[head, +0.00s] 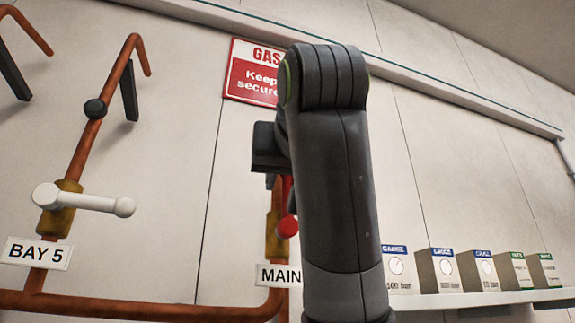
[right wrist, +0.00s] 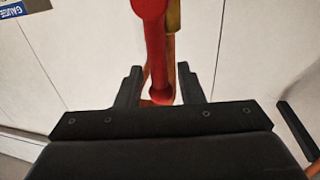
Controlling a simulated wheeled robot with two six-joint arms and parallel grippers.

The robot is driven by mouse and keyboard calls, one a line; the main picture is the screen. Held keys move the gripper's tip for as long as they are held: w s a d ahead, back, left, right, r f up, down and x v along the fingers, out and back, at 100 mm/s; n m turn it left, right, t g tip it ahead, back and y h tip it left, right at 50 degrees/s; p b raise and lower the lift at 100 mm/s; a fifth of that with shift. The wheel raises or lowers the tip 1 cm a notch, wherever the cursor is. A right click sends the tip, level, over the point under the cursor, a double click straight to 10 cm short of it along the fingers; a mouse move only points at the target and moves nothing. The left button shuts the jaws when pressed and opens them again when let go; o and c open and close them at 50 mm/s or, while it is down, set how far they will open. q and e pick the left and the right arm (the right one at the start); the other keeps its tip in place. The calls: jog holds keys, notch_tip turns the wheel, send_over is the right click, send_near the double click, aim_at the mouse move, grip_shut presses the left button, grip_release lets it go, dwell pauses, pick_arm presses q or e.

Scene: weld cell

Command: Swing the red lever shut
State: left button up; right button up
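The red lever (right wrist: 156,45) runs down the right wrist view, with its rounded end between the two fingers of my right gripper (right wrist: 159,88). The fingers are open, with a gap on each side of the lever. In the head view, the lever's red round end (head: 288,227) shows left of my right arm, at the brass valve (head: 275,240) above the MAIN label (head: 279,275). My arm hides the rest of the valve and part of the lever. My left gripper is not in view.
A white lever (head: 85,201) sits on another valve above the BAY 5 label (head: 36,253). A copper pipe (head: 150,305) runs low along the wall. Several gauge boxes (head: 397,270) stand on a shelf at right. A red gas sign (head: 252,73) hangs behind my arm.

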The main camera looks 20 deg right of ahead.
jog(key=shift+w, duration=0.25)
grip_shut()
dwell(0.3)
